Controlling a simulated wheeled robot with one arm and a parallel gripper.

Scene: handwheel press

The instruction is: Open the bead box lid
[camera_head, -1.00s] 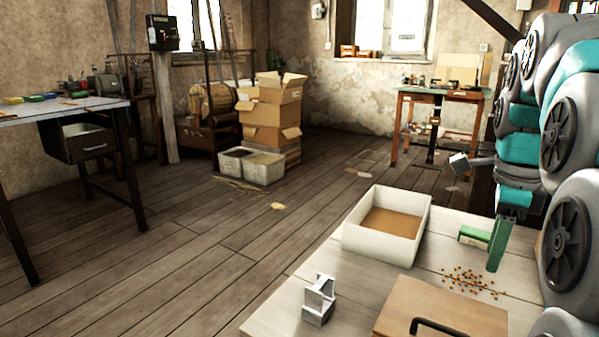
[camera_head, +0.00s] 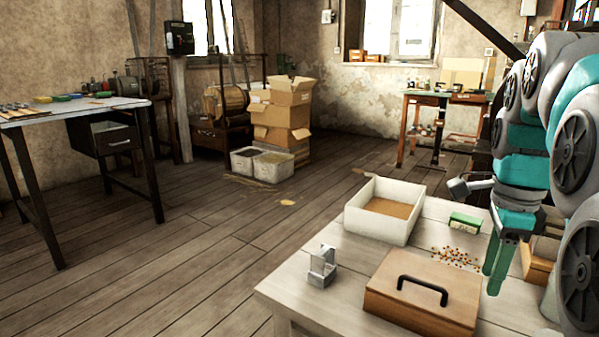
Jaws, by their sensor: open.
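The wooden bead box with its flat lid (camera_head: 390,290) sits on the near part of the pale table. The lid lies flat and closed, with a black arched handle (camera_head: 423,282) on top. My gripper (camera_head: 491,284) points down just right of the box's back right side, apart from the handle. Its green fingers are open and look empty, overlapping each other from this angle. The inside of the box is hidden.
A white tray (camera_head: 359,219) with brown contents stands behind the box. Scattered beads (camera_head: 455,257) and a small green box (camera_head: 465,222) lie on the table. A metal block (camera_head: 321,268) stands left. Another wooden box (camera_head: 538,262) is partly hidden by my arm.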

